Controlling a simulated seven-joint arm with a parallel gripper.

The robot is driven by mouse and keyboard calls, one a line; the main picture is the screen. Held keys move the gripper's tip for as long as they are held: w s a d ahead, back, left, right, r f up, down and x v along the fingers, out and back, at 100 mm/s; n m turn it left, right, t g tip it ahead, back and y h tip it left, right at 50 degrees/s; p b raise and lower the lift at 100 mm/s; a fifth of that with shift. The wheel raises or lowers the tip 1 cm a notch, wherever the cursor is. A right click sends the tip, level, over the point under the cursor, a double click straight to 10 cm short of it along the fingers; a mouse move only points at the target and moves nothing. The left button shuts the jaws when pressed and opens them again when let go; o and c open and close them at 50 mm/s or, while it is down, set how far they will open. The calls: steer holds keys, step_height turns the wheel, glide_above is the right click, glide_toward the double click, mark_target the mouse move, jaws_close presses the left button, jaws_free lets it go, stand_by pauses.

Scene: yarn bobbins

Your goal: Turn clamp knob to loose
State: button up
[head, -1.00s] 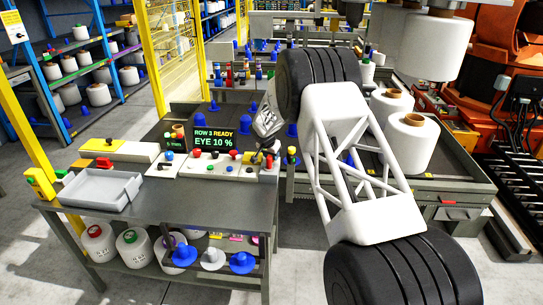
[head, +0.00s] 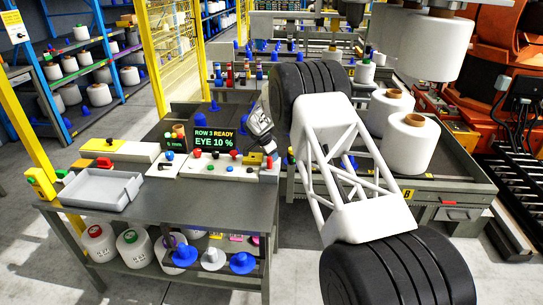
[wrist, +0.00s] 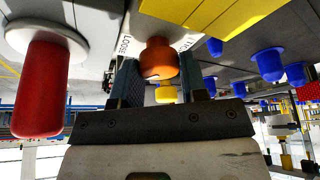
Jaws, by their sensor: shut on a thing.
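The clamp knob (wrist: 158,58) is orange and rounded and sits between my fingers in the wrist view. A white plate behind it reads LOOSE on the left, and a partly hidden word shows on the right. My gripper (wrist: 160,70) is shut on the knob, one dark finger on each side. In the head view my gripper (head: 269,150) is over the right end of the white control panel (head: 205,172). My wrist hides the knob there, and I cannot read a pointer position.
A large red knob (wrist: 42,88) stands close on the left in the wrist view. A yellow block (wrist: 225,15) is beside the plate. Behind the panel, a display (head: 214,141) reads ROW 3 READY, EYE 10 %. A grey tray (head: 93,188) sits at the table's left.

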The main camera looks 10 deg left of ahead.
steer(key=o, duration=0.6)
steer(key=v, duration=0.7)
steer(key=shift+r, duration=0.35)
steer(key=shift+a, duration=0.15)
